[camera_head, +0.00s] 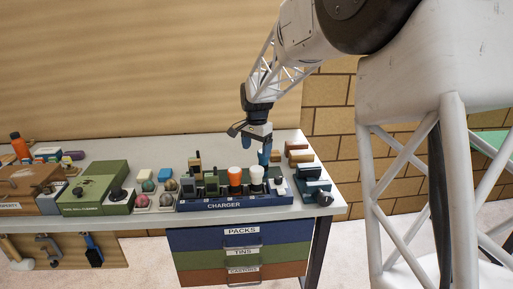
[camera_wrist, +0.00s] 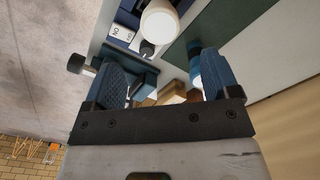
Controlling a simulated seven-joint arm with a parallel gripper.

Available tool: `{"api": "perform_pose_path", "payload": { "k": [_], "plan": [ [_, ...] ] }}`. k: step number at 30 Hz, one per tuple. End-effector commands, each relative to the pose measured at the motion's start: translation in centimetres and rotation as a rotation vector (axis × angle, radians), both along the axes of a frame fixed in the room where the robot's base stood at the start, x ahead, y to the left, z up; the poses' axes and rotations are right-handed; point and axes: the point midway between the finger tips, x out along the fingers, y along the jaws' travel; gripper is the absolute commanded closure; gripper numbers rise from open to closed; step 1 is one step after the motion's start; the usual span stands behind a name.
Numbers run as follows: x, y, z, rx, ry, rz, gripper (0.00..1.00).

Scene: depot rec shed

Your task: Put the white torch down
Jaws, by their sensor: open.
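The white torch (camera_head: 256,173) stands upright in the blue charger (camera_head: 222,205), to the right of an orange-topped torch (camera_head: 235,176). In the wrist view a round white top, which looks like the white torch (camera_wrist: 160,20), shows at the upper middle, beyond the fingertips. My gripper (camera_head: 264,154) is above the table near the charger's right end, just behind and right of the white torch. In the wrist view my gripper (camera_wrist: 158,72) has its blue fingers wide apart with nothing held between them. The torch's lower part is hidden in the charger.
Bare table (camera_head: 215,150) shows behind the charger.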

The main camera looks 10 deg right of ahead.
Motion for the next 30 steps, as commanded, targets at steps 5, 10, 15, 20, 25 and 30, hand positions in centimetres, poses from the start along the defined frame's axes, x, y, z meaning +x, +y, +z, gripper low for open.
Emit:
{"api": "perform_pose_path", "payload": {
  "k": [5, 10, 15, 20, 25, 30],
  "plan": [
    [0.0, 0.0, 0.0, 0.000, 0.000, 0.000, 0.18],
    [-0.3, -0.1, 0.2, 0.000, -0.001, 0.004, 0.18],
    [-1.8, -0.6, 1.2, 0.001, -0.011, 0.028, 0.18],
    [-4.7, -1.5, 2.7, 0.001, -0.026, 0.074, 0.18],
    [-9.1, -2.7, 4.6, -0.001, -0.047, 0.144, 0.18],
    [-13.9, -3.8, 6.3, -0.005, -0.073, 0.220, 0.18]
  ]
}}
